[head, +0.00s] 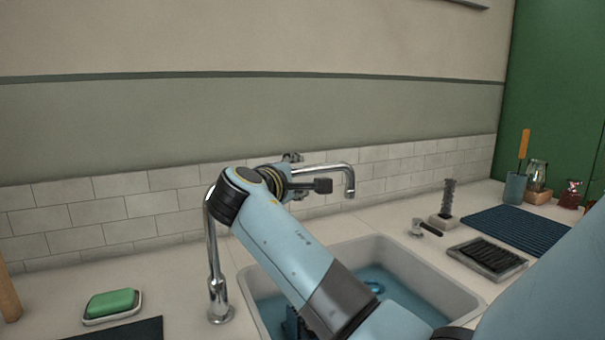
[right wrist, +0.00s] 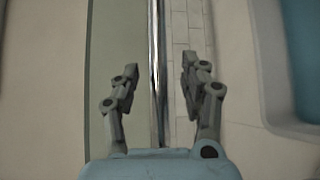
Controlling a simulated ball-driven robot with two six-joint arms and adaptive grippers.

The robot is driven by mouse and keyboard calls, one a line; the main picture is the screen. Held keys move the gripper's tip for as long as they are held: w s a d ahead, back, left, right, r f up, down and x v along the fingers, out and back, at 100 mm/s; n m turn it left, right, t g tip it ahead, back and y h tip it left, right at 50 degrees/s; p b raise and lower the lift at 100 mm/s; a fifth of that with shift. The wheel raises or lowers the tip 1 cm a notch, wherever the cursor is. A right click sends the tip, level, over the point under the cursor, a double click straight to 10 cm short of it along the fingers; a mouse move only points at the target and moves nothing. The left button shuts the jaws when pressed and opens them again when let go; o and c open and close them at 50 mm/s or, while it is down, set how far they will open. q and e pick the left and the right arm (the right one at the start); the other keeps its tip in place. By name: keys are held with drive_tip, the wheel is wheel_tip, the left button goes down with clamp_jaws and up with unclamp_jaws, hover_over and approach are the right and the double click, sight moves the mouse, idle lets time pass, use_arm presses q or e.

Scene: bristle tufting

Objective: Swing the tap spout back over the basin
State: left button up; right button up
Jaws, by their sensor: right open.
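The chrome tap stands at the left of the basin; its upright post (head: 215,265) rises behind my right arm. The chrome spout (head: 328,167) shows to the right of the arm, with its downturned end (head: 350,188) at upper right. My arm hides the stretch between post and spout. My right gripper (head: 292,160) is open at the spout, mostly hidden behind my own wrist. In the right wrist view, the chrome tube (right wrist: 155,95) runs between the open fingers (right wrist: 160,65), with a gap on both sides. My left gripper is not in view.
The basin (head: 455,290) holds blue water, and my right arm crosses over it. A green soap (head: 112,303) in a dish lies at left. A brush block (head: 488,256), dark mat (head: 520,230) and blue cup (head: 515,188) stand at right. The tiled wall (head: 150,205) is close behind.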

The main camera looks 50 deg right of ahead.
drive_tip(key=v, duration=0.3)
drive_tip(key=shift+s+a, duration=0.15)
drive_tip(key=shift+a, duration=0.25)
